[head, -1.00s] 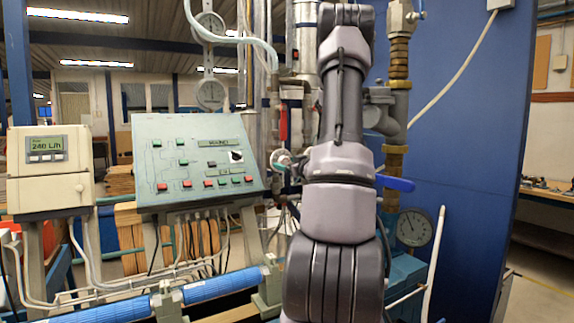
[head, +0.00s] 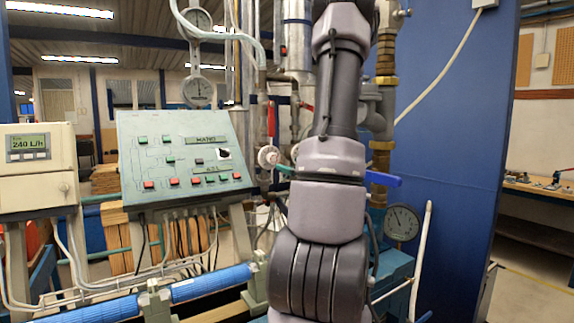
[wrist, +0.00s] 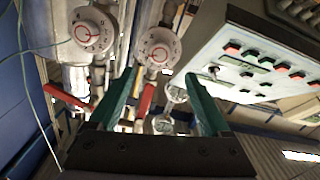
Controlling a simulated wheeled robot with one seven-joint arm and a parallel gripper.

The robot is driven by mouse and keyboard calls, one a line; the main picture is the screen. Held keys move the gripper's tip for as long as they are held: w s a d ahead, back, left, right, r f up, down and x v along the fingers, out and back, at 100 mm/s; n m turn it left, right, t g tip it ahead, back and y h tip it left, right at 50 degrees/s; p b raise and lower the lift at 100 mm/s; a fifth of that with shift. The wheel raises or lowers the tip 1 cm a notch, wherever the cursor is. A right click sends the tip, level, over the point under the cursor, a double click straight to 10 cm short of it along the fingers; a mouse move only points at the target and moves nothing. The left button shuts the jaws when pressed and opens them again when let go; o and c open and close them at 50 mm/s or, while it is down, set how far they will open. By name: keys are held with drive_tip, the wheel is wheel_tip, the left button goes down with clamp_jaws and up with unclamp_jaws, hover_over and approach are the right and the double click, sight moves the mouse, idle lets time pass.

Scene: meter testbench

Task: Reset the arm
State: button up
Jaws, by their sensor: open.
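My gripper (wrist: 160,78) shows in the wrist view with its two green fingers spread apart and nothing between them. In the head view my arm rises through the middle and hides most of the gripper; a bit of green shows beside the arm, close to a white round knob. Past the fingers in the wrist view are two white round dials with red rings, one at the upper left (wrist: 92,28) and one near the middle (wrist: 159,47). I cannot tell whether a finger touches anything.
The green control panel (head: 240,200) stands left of my arm, with the flow display box (head: 38,182) farther left. Pipes and a red lever (head: 271,118) are behind the arm. A blue lever (head: 387,181) and a pressure gauge (head: 402,222) are at its right. Blue pipes run below.

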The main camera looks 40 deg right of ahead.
idle(0.5)
drive_tip(key=a+r+m+g+h, duration=0.3)
drive_tip(key=a+r+m+g, duration=0.15)
drive_tip(key=a+r, duration=0.3)
drive_tip(key=s+a+m+g+y, duration=0.1)
drive_tip(key=s+a+g+y, duration=0.5)
drive_tip(key=s+a, duration=1.3)
drive_tip(key=a, duration=0.4)
drive_tip(key=shift+r, duration=0.2)
idle(1.2)
